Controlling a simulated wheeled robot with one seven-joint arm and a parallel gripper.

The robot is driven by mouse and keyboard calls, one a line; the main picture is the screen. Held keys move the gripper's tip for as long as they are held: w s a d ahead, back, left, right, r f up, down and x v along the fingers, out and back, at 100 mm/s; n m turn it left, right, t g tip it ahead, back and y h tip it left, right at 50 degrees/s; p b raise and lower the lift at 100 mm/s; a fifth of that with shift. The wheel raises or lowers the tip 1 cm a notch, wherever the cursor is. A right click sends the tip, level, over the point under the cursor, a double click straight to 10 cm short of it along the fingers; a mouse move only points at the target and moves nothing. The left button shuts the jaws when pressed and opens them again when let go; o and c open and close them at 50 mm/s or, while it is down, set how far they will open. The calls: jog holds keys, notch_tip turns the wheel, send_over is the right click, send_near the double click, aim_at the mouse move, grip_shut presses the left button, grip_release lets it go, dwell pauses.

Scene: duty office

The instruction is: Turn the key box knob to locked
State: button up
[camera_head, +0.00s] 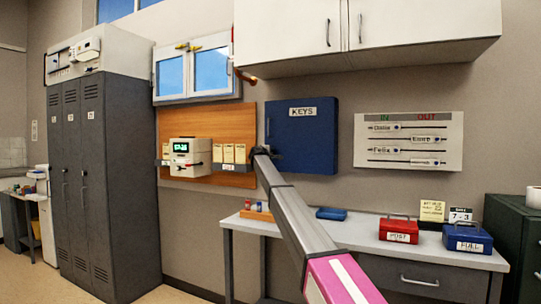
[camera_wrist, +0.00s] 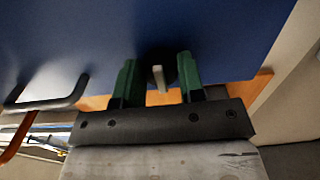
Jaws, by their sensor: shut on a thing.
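The blue key box (camera_head: 302,135) with a "KEYS" label hangs on the wall; its door (camera_wrist: 150,25) fills the upper wrist view. The knob (camera_wrist: 158,78) is a dark round piece with a pale bar, near the door's lower edge. The bar stands roughly upright in the wrist view. My gripper (camera_wrist: 157,80) is shut on the knob, one green finger on each side. In the head view my gripper (camera_head: 265,153) is at the box's lower left, and the arm hides the knob. I see no marking that tells the knob's setting.
A dark bar handle (camera_wrist: 50,100) stands out left of my fingers. A white cabinet (camera_head: 290,40) hangs above the key box. The desk (camera_head: 350,236) below holds a red box (camera_head: 398,231) and a blue box (camera_head: 467,238). An in/out board (camera_head: 408,142) is to the right.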

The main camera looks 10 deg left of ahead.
jog(key=o, duration=0.9)
jog(key=shift+s, duration=0.1)
jog(key=v, duration=1)
jog(key=shift+s+a, duration=0.15)
jog(key=shift+s, duration=0.1)
